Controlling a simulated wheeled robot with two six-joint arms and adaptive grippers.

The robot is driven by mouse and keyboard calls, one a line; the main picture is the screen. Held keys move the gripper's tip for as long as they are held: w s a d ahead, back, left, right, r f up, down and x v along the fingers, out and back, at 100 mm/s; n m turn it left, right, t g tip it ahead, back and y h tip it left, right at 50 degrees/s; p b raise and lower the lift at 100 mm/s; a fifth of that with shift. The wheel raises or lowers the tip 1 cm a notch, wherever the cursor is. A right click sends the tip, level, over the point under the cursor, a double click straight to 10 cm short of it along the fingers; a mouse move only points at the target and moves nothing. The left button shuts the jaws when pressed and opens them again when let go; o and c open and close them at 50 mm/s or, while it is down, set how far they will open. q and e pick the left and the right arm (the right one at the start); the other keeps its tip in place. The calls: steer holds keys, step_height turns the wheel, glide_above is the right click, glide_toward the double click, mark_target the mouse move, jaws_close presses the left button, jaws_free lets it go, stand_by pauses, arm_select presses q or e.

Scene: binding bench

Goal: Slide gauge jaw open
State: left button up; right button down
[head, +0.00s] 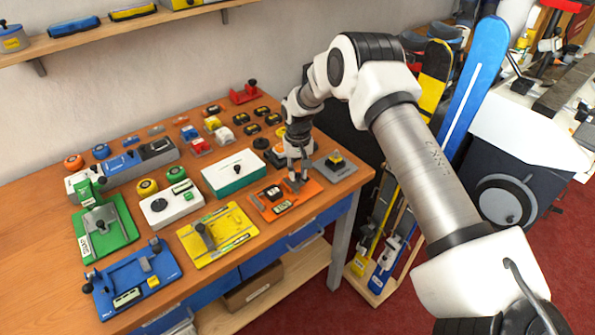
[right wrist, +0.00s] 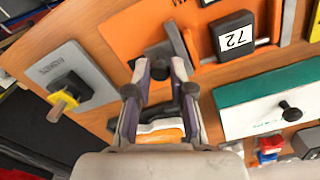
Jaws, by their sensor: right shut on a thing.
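The orange gauge board (head: 265,213) lies flat near the front right of the bench; it also fills the upper middle of the right wrist view (right wrist: 130,30). A dark block labelled 72 (right wrist: 232,38) sits on it, also visible in the head view (head: 281,206). Beside the block is the dark grey gauge jaw (right wrist: 178,42), a bar across the board. My right gripper (head: 297,181) reaches down onto the board's right end. Its fingers (right wrist: 160,70) are closed on the jaw's dark knob, partly hidden between them. My left gripper is out of view.
A grey plate with a yellow-and-black block (head: 336,162) lies right of the board. A green-and-white box (head: 234,174) stands behind left, and a yellow board (head: 215,237) lies to the left. Several other fixtures crowd the bench; its front edge is close.

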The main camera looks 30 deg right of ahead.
steer(key=shift+d+f, duration=0.1)
steer(key=shift+d, duration=0.55)
steer(key=shift+w, duration=0.1)
steer(key=c, duration=1.2)
jaws_free()
steer(key=shift+o, duration=0.9)
steer(key=shift+w+d+f, duration=0.15)
steer(key=shift+d, duration=0.1)
step_height(320, 180, up, 12)
steer(key=shift+f, duration=0.1)
